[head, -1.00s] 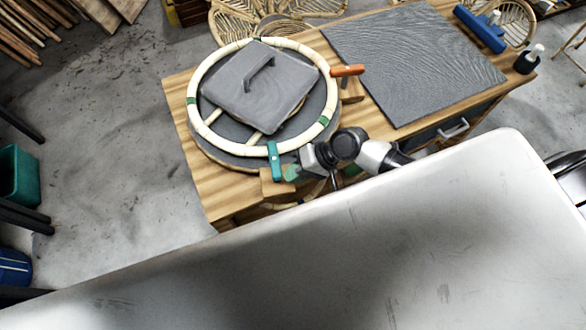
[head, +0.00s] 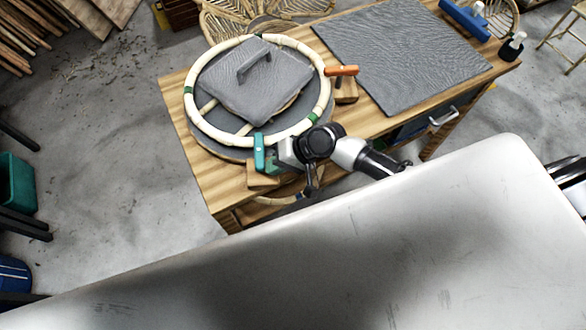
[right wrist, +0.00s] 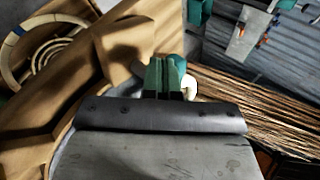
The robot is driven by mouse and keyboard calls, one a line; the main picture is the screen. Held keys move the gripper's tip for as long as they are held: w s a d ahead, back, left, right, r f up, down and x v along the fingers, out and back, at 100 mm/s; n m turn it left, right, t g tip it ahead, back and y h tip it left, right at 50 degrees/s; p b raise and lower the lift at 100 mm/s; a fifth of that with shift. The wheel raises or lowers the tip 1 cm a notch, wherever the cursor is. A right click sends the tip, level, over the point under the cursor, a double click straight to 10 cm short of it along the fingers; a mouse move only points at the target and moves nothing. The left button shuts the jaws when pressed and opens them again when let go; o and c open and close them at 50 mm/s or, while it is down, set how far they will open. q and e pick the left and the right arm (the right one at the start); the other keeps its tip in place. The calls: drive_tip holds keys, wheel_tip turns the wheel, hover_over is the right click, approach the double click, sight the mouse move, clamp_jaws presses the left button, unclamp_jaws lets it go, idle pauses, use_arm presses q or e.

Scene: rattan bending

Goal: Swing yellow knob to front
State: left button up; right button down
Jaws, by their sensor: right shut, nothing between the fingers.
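I see no clearly yellow knob. An orange knob (head: 342,71) sticks out at the right of a pale rattan ring (head: 189,112), above a small wooden block (head: 347,92). A teal knob (head: 259,152) stands at the ring's near side. My right gripper (head: 274,157) is shut and empty, just right of the teal knob; I cannot tell whether they touch. In the right wrist view, teal parts (right wrist: 165,76) show above the dark gripper body. The orange knob is not clear there. My left gripper is out of view.
The ring lies around a grey square plate with a handle (head: 254,85) on a wooden table (head: 215,190). A grey mat (head: 400,50) covers the right side. A blue tool (head: 466,20) and bottle (head: 512,45) stand at the far right. A drawer handle (head: 443,117) protrudes in front.

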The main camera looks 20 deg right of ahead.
drive_tip(key=shift+m+t, duration=0.5)
drive_tip(key=shift+m, duration=0.2)
drive_tip(key=a, duration=0.3)
drive_tip(key=a+p, duration=0.1)
drive_tip(key=shift+w+a+r, duration=0.25)
drive_tip(key=shift+w+a, duration=0.05)
drive_tip(key=shift+w, duration=0.05)
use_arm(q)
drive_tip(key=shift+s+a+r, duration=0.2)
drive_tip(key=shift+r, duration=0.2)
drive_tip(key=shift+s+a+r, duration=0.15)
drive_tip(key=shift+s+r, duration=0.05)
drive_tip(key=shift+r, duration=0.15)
use_arm(e)
drive_tip(key=w+a, duration=0.3)
drive_tip(key=a, duration=0.3)
drive_tip(key=shift+w+a+f, duration=0.2)
drive_tip(key=shift+a+f, duration=0.05)
drive_tip(key=shift+a, duration=0.1)
